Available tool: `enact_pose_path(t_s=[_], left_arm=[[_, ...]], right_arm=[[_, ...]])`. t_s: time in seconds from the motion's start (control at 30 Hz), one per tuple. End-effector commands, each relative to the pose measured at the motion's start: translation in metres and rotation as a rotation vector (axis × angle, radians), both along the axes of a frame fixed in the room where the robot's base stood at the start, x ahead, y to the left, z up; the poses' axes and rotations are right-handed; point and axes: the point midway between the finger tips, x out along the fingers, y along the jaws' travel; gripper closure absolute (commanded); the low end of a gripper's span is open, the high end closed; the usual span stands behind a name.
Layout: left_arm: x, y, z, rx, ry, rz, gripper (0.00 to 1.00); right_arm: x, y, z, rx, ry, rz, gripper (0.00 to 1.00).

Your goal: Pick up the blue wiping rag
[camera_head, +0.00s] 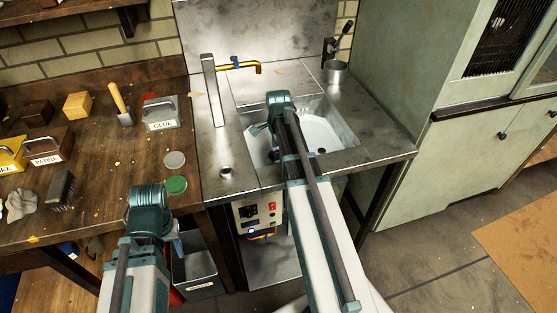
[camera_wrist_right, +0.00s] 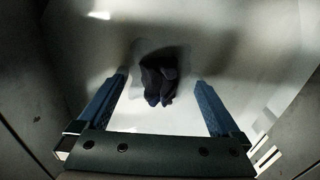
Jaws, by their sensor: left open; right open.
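The blue wiping rag (camera_wrist_right: 158,80) shows in the right wrist view as a small, dark, crumpled bundle on a pale surface. My right gripper (camera_wrist_right: 161,88) is open, with one blue finger on each side of the rag. The fingers do not touch it; the height gap is hard to tell. In the head view my right gripper (camera_head: 268,137) is down over the sink (camera_head: 338,120), and the rag is hidden there. My left gripper (camera_head: 172,243) is low at the front edge of the workbench, away from the sink, its fingers mostly hidden.
A metal cup (camera_head: 336,72) is at back right, beside a green cabinet (camera_head: 400,150).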

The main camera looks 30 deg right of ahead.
Motion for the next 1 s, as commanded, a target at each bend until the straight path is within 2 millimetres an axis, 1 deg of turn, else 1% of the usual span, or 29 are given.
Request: enact_pose_path(t_s=[0.07,0.1,0.17,0.2,0.27,0.3,0.43,0.77,0.87,1.0], left_arm=[[0.000,0.000,0.001,0.000,0.000,0.000,0.50],[0.000,0.000,0.001,0.000,0.000,0.000,0.50],[0.000,0.000,0.001,0.000,0.000,0.000,0.50],[0.000,0.000,0.001,0.000,0.000,0.000,0.50],[0.000,0.000,0.001,0.000,0.000,0.000,0.50],[0.000,0.000,0.001,0.000,0.000,0.000,0.50],[0.000,0.000,0.001,0.000,0.000,0.000,0.50],[0.000,0.000,0.004,0.000,0.000,0.000,0.50],[0.000,0.000,0.009,0.000,0.000,0.000,0.50],[0.000,0.000,0.023,0.000,0.000,0.000,0.50]], right_arm=[[0.000,0.000,0.001,0.000,0.000,0.000,0.02],[0.000,0.000,0.001,0.000,0.000,0.000,0.09],[0.000,0.000,0.001,0.000,0.000,0.000,0.20],[0.000,0.000,0.001,0.000,0.000,0.000,0.27],[0.000,0.000,0.001,0.000,0.000,0.000,0.38],[0.000,0.000,0.001,0.000,0.000,0.000,0.45],[0.000,0.000,0.001,0.000,0.000,0.000,0.68],[0.000,0.000,0.004,0.000,0.000,0.000,0.69],[0.000,0.000,0.009,0.000,0.000,0.000,0.69],[0.000,0.000,0.023,0.000,0.000,0.000,0.69]])
